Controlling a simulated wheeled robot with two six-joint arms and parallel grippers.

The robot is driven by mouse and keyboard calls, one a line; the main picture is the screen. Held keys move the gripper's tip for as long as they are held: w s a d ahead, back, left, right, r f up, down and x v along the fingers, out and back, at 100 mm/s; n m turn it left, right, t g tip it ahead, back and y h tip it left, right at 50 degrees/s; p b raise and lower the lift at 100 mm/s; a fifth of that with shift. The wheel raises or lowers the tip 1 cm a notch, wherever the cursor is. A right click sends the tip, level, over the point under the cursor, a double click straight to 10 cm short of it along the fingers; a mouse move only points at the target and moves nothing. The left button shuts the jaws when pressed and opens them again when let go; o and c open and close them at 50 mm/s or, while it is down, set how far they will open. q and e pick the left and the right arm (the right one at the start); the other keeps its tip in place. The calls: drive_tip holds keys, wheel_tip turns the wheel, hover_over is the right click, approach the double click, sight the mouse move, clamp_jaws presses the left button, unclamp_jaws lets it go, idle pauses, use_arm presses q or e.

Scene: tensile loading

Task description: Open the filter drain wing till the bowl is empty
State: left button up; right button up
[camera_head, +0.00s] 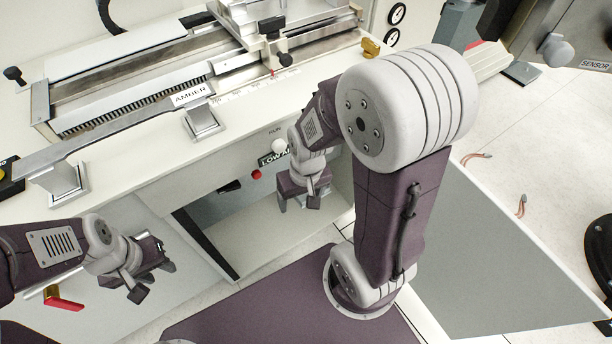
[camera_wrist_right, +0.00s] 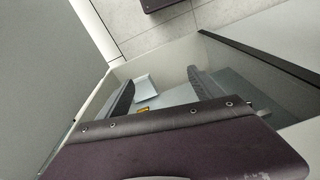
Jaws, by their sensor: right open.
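I cannot make out the filter, its bowl or its drain wing in either view. My right gripper (camera_head: 300,200) is open and empty at the front of the machine's cabinet, below the white panel. In the right wrist view its two fingers (camera_wrist_right: 160,92) stand apart over the cabinet's recess, with a pale plate and a small yellow mark (camera_wrist_right: 143,109) between them, too small to identify. My left gripper (camera_head: 153,281) is at the lower left, its fingers apart and nothing seen between them, in front of a pale panel.
A red lever (camera_head: 64,299) sits below my left arm. The bench (camera_head: 120,160) carries a long slide with an AMBER label (camera_head: 189,95). A white knob (camera_head: 279,146) and a red button (camera_head: 256,174) are on its front. A brass piece (camera_head: 371,47) sits at the bench's right end.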

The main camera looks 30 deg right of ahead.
wheel_tip(320, 180, down, 12)
drive_tip(key=s+a+r+m+g+y+b, duration=0.1)
drive_tip(key=s+a+m+g+y+b, duration=0.1)
drive_tip(key=a+m+g+y+b, duration=0.25)
drive_tip(key=w+a+f+m+t+y, duration=0.25)
drive_tip(key=w+m+t+y, duration=0.45)
drive_tip(key=m, duration=0.5)
drive_tip(key=w+d+f+m+t, duration=0.5)
drive_tip(key=w+d+m+t, duration=0.4)
drive_tip(key=w+d, duration=0.1)
drive_tip(key=s+d+f+m+t+h, duration=0.1)
drive_tip(key=d+f+m+t+h, duration=0.25)
drive_tip(key=d+h, duration=0.2)
drive_tip(key=d+f+m+t+h, duration=0.2)
drive_tip(key=d+f+m+h, duration=0.1)
drive_tip(key=d+m+h, duration=0.3)
drive_tip(key=w+n+b, duration=0.1)
drive_tip(key=w+b, duration=0.1)
drive_tip(key=w, duration=0.7)
drive_tip(key=shift+d+y, duration=0.25)
drive_tip(key=shift+y, duration=0.15)
drive_tip(key=c, duration=1.4)
use_arm(q)
wheel_tip(320, 180, down, 9)
drive_tip(key=shift+s+b, duration=0.15)
drive_tip(key=shift+b, duration=0.2)
